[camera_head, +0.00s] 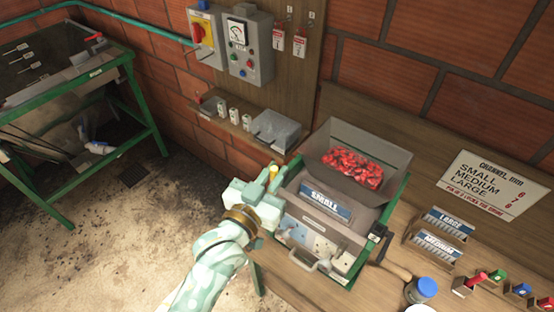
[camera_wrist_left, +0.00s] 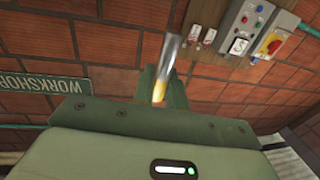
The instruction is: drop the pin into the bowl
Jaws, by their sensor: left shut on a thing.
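My left gripper (camera_head: 272,180) is shut on the pin, beside the left edge of the machine with the SMALL plate. The pin's yellow part (camera_head: 272,171) shows between the fingers. In the left wrist view the pin (camera_wrist_left: 168,62) is a silver rod with a yellow end, held tilted at the left gripper (camera_wrist_left: 166,92). A white round rim (camera_head: 420,308), cut off at the bottom edge of the head view, may be the bowl; I cannot tell. My right gripper is not in view.
The grey machine (camera_head: 325,245) holds red fruit (camera_head: 352,168) in its hopper. A grey bin (camera_head: 277,130) sits on the shelf behind. LARGE (camera_head: 448,220) and MEDIUM (camera_head: 436,246) plates stand in racks at right, near a blue-lidded jar (camera_head: 424,290). Open floor lies left.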

